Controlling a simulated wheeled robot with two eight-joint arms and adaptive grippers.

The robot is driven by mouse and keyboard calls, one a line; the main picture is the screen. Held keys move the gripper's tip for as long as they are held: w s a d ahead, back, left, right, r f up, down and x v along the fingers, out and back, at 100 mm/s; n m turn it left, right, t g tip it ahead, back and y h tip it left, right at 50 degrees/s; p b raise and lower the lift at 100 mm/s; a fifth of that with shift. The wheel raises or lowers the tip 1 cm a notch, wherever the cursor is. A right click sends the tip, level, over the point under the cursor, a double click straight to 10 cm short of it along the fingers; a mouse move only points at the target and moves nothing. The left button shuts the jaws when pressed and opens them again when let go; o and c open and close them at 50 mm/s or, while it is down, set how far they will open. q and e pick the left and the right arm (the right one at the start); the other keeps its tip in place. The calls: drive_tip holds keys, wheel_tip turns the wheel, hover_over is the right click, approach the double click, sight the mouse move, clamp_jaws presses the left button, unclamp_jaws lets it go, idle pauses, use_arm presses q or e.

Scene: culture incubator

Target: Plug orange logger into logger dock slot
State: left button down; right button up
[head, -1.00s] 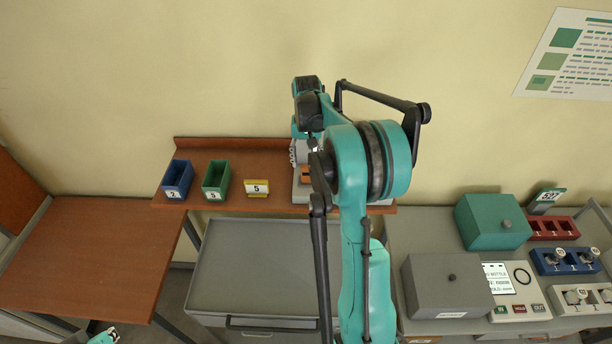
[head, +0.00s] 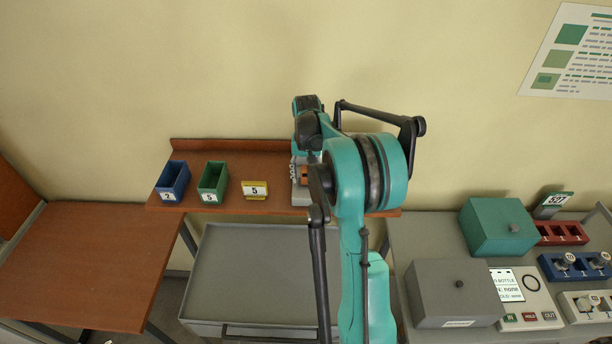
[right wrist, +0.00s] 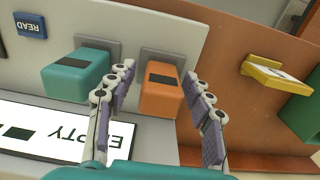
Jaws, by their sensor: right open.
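The orange logger (right wrist: 160,92) shows in the right wrist view, its back end against a grey square plate (right wrist: 178,57) on the light grey dock panel (right wrist: 140,18). I cannot see how deep it sits there. My right gripper (right wrist: 159,75) is open, one finger on each side of the orange logger; whether the fingers touch it is unclear. A teal logger (right wrist: 75,76) sits at a similar plate to the left. In the head view my right arm hides most of the dock; a bit of the orange logger (head: 304,177) shows beside it. My left gripper is not in view.
A yellow holder with a number card (head: 254,190), a green bin (head: 213,182) and a blue bin (head: 173,181) stand left of the dock on the brown shelf (head: 230,155). A grey cart (head: 255,265) with a clear top stands below. A lit display (right wrist: 60,130) lies beside the loggers.

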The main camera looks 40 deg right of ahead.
sight(307, 167)
drive_tip(key=shift+b, duration=0.35)
idle(0.7)
clamp_jaws()
drive_tip(key=shift+r, duration=0.1)
drive_tip(key=shift+r+p, duration=1.65)
drive_tip(key=shift+r, duration=1.25)
